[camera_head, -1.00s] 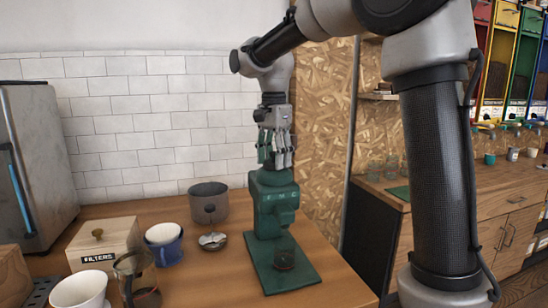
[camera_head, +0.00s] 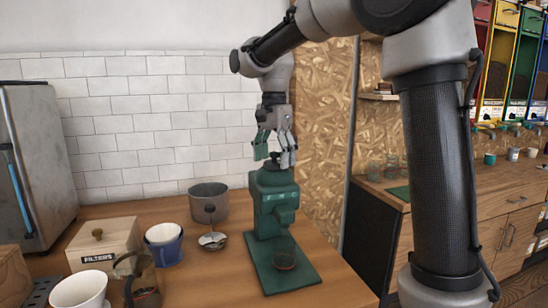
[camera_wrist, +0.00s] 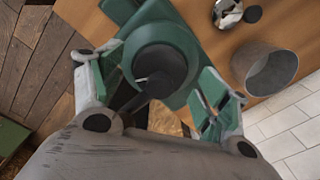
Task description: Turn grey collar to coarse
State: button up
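The green grinder (camera_head: 270,205) stands upright on its green base plate near the counter's right edge, with small letters on its front, too small to read surely. Its dark grey collar (camera_head: 281,161) is on top. My gripper (camera_head: 275,157) points down over the grinder's top, its green-padded fingers spread. In the wrist view the collar (camera_wrist: 160,66) shows as a dark round piece between the open fingers (camera_wrist: 158,88), with gaps at both sides. A dark bar partly hides it. The collar's setting mark cannot be made out.
A grey canister (camera_head: 208,202), a small metal dish (camera_head: 213,241), a blue cup (camera_head: 164,246) and a wooden filters box (camera_head: 103,246) stand to the grinder's left. The tiled wall (camera_head: 140,120) is behind. Bare counter lies in front of the dish.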

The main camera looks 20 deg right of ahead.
notch_tip(320, 180, up, 12)
dwell(0.6)
